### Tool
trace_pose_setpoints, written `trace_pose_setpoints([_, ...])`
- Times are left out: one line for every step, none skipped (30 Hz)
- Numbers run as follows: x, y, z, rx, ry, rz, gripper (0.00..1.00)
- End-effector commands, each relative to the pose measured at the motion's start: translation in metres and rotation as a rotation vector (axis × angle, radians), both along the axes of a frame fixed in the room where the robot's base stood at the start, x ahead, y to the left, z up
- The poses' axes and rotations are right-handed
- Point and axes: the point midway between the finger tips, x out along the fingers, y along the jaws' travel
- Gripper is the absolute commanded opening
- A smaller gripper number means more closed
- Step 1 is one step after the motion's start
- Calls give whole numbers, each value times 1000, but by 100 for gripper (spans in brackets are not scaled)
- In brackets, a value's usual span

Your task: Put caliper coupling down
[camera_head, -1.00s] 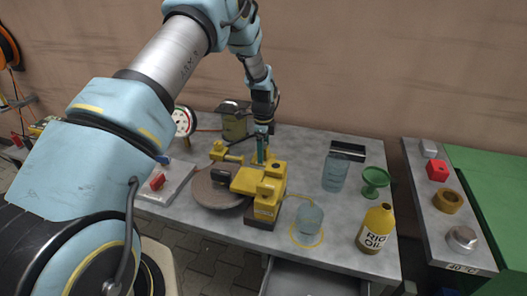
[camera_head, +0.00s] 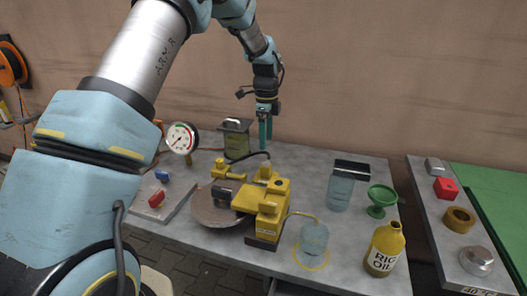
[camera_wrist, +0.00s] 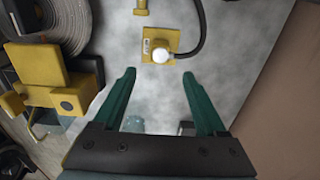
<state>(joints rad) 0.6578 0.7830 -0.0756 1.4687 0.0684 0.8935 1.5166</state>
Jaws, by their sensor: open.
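What looks like the caliper coupling (camera_wrist: 161,55), a pale round-topped fitting on a black hose, is on a small yellow plate (camera_wrist: 151,34) on the bench in the wrist view. I cannot tell how firmly it is seated. In the head view the caliper largely hides it. My gripper (camera_head: 265,133) is open and empty above the back of the bench. In the wrist view its green fingers (camera_wrist: 160,92) are spread apart, with the coupling beyond the tips. The yellow caliper (camera_head: 263,205) sits over the grey disc (camera_head: 205,208).
An olive canister (camera_head: 236,143) and a dial gauge (camera_head: 181,138) stand at the back left. A glass jar (camera_head: 340,190), green cup (camera_head: 382,200), oil bottle (camera_head: 385,250) and drinking glass (camera_head: 313,242) stand to the right. The wall is close behind my gripper.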

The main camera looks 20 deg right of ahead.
Motion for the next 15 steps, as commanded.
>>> trace_pose_setpoints([0, 0, 2, -1, -1, 0, 74])
trace_pose_setpoints([0, 0, 3, -1, -1, 0, 74])
trace_pose_setpoints([0, 0, 4, -1, -1, 0, 74])
trace_pose_setpoints([0, 0, 5, -1, -1, 0, 74])
trace_pose_setpoints([0, 0, 5, -1, -1, 0, 74])
trace_pose_setpoints([0, 0, 5, -1, -1, 2, 74])
trace_pose_setpoints([1, 2, 6, -1, -2, 8, 74])
trace_pose_setpoints([1, 5, 7, -1, -3, 23, 74])
trace_pose_setpoints([2, 13, 10, -2, -5, 58, 74])
trace_pose_setpoints([3, 22, 13, -4, -6, 99, 74])
trace_pose_setpoints([4, 33, 17, -7, -10, 153, 74])
trace_pose_setpoints([4, 53, 22, -9, -14, 245, 74])
trace_pose_setpoints([4, 70, 27, -14, -19, 329, 74])
trace_pose_setpoints([2, 90, 32, -18, -23, 424, 74])
trace_pose_setpoints([-2, 119, 38, -24, -29, 564, 74])
